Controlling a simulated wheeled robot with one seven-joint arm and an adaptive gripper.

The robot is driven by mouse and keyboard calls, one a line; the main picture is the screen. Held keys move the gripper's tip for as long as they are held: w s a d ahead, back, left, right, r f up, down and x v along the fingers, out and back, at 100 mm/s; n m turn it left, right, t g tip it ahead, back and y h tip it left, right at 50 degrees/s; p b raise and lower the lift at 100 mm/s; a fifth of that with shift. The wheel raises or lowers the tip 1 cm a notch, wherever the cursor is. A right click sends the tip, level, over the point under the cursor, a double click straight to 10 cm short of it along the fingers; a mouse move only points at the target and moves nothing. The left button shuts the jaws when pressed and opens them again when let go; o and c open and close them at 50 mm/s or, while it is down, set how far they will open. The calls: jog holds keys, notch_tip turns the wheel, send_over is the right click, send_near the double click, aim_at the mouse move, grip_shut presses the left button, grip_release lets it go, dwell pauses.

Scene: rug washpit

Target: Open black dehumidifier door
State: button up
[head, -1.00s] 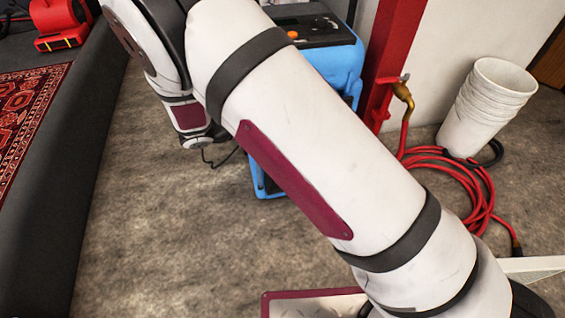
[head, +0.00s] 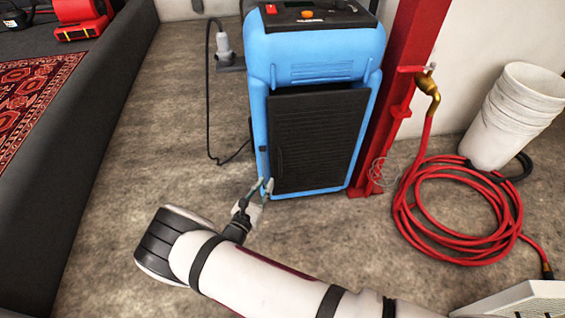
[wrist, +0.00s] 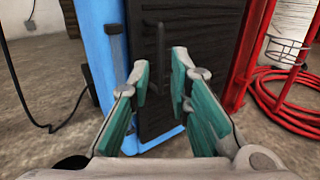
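The blue dehumidifier (head: 314,45) stands upright on the floor in the head view. Its black ribbed door (head: 325,140) fills the front and appears shut. A slim dark upright handle (wrist: 161,50) shows on the door in the wrist view, just beyond and between my fingertips. My gripper (head: 264,187) is low in front of the door's lower left edge. In the wrist view my gripper (wrist: 160,68) has its green-padded fingers apart with nothing held between them. A small dark catch (wrist: 115,28) sits on the blue frame left of the door.
A red post (head: 405,90) stands close to the dehumidifier's right side. A coiled red hose (head: 402,210) and stacked white buckets (head: 510,125) lie further right. A black cord (head: 209,110) hangs on the left. Floor (head: 130,165) in front and left is clear up to the dark raised edge (head: 75,160).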

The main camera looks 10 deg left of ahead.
aim_at(280, 161)
jog(key=b+x, duration=0.3)
jog(key=x, duration=0.9)
jog(key=shift+d+b, duration=0.15)
jog(key=shift+b, duration=0.15)
grip_shut()
